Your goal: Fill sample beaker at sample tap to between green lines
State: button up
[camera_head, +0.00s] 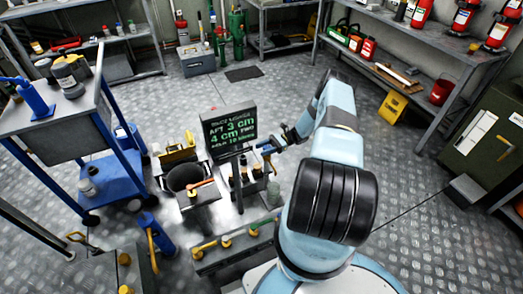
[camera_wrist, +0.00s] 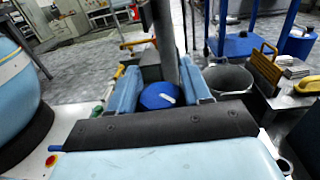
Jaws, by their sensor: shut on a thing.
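In the wrist view, my gripper (camera_wrist: 160,84) has its two light blue fingers closed on either side of a blue rounded part (camera_wrist: 160,97) with a small white mark. I cannot tell whether this is a handle or a cap. A dark upright post stands just behind it.
The display (camera_head: 229,131) reads "AFT 3 cm" and "4 cm FWD". A dark bucket (camera_head: 186,178) stands left of the stand and shows in the wrist view (camera_wrist: 229,78). A blue trolley (camera_head: 120,160) is at left. Yellow-handled valves (camera_head: 205,247) are in front. Open floor lies right.

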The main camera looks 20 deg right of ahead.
jog(key=o, duration=1)
jog(key=shift+d, duration=0.1)
jog(key=shift+c, duration=0.2)
jog(key=shift+d, duration=0.1)
jog(key=d, duration=1.3)
jog(key=shift+w+d, duration=0.3)
jog(key=shift+w, duration=0.05)
